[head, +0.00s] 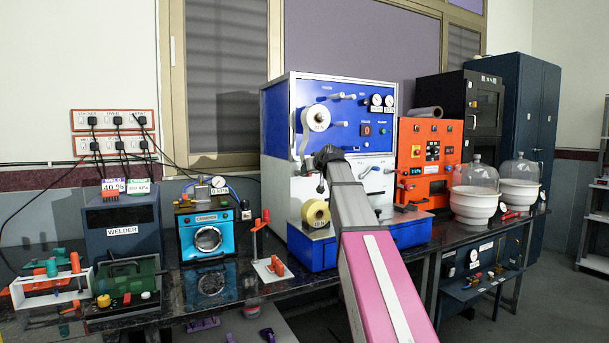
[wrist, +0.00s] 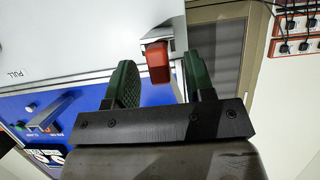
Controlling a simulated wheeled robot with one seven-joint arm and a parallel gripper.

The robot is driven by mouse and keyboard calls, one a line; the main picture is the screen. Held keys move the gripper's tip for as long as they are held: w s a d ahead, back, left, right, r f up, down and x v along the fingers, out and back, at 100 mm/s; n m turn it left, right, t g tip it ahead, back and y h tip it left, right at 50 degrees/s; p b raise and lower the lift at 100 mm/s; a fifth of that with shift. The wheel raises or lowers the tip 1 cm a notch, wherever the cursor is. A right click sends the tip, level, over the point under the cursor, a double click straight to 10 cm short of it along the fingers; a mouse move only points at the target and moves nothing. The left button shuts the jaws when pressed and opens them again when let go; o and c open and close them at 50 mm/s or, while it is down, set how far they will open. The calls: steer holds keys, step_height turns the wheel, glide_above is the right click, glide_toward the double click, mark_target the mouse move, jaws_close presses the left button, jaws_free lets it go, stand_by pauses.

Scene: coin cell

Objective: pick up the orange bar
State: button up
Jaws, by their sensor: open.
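A short red-orange bar (wrist: 157,66) shows in the wrist view, fixed at a pale grey bracket on the edge of a white panel. My gripper (wrist: 160,76) is open, with its two green fingers apart on either side of the bar in the picture. No contact between fingers and bar shows, and I cannot tell the depth between them. In the head view my gripper (head: 326,158) is a dark shape at the front of the blue and white machine (head: 345,105). I cannot make out the bar there.
The machine's blue panel with a metal handle (wrist: 55,108) lies left of my gripper in the wrist view. An upright orange-handled clamp (head: 265,216) stands left of the machine.

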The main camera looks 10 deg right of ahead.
jaws_close()
steer(key=shift+r, duration=0.1)
